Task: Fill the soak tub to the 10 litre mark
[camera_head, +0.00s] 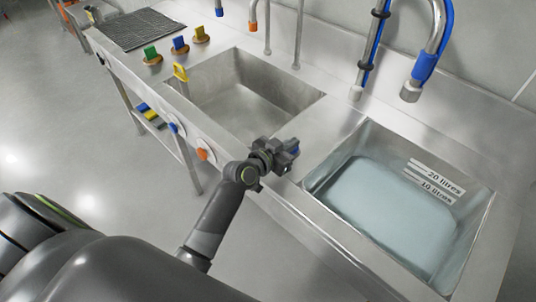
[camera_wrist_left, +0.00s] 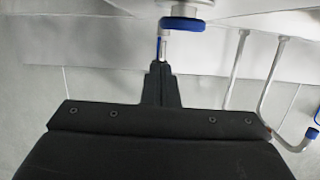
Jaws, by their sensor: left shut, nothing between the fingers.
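The soak tub (camera_head: 480,225) is the right-hand steel basin, with a label reading 20 litres (camera_head: 445,180) above 10 litres (camera_head: 436,190) on its far wall. Pale bluish water (camera_head: 385,215) stands in it, its edge close to the 10 litre line; I cannot tell the exact level. A blue-sleeved spout (camera_head: 411,92) hangs behind the tub, with no stream visible from it. My left gripper (camera_head: 293,151) is shut and empty at the tub's left front corner. A blue bit shows at its fingertips. My right gripper is not in view.
Another basin (camera_head: 250,95) lies left of the tub. Green (camera_head: 151,54), blue (camera_head: 180,44) and yellow (camera_head: 201,33) items stand on the counter. The floor at left is open.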

